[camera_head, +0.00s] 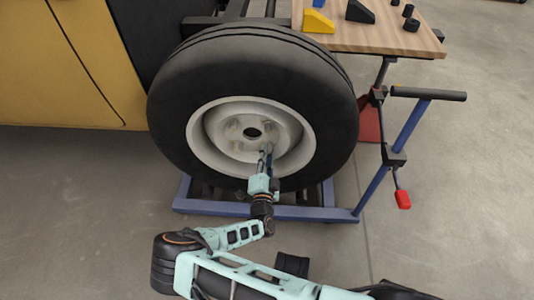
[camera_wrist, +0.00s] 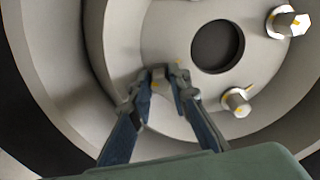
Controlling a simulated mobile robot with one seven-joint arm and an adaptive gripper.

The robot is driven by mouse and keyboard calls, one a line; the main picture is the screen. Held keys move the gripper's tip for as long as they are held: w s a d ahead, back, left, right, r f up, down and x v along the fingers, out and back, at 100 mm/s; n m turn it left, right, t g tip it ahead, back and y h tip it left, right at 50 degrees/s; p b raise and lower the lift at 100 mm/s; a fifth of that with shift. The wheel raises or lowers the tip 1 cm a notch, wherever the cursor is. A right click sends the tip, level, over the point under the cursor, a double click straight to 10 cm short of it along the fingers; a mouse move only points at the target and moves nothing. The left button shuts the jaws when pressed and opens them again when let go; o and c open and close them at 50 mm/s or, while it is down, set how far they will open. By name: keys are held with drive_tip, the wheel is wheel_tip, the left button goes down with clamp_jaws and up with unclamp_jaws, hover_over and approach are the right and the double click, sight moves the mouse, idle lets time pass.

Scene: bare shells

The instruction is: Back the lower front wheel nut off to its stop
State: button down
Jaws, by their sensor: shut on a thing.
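The wheel (camera_head: 180,115) has a black tyre and a pale grey rim with a dark round centre hole. My gripper (camera_head: 266,150) reaches up to the lower right part of the hub. In the wrist view my gripper (camera_wrist: 166,76) is shut around a wheel nut (camera_wrist: 160,74) beside the centre hole. The fingers cover most of that nut, so its depth on the stud cannot be told. Two other nuts with orange marks show clear of the fingers: one at the upper right (camera_wrist: 287,22) and one below the hole (camera_wrist: 237,101).
The wheel rests on a blue wheel dolly (camera_head: 215,208) with a black bar (camera_head: 428,94) and a red-ended lever (camera_head: 402,199) at right. A wooden bench (camera_head: 385,38) behind holds blocks. A yellow body panel (camera_head: 50,70) stands at left. Floor at right is clear.

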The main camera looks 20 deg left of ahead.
drive_tip(key=c, duration=1.8)
unclamp_jaws()
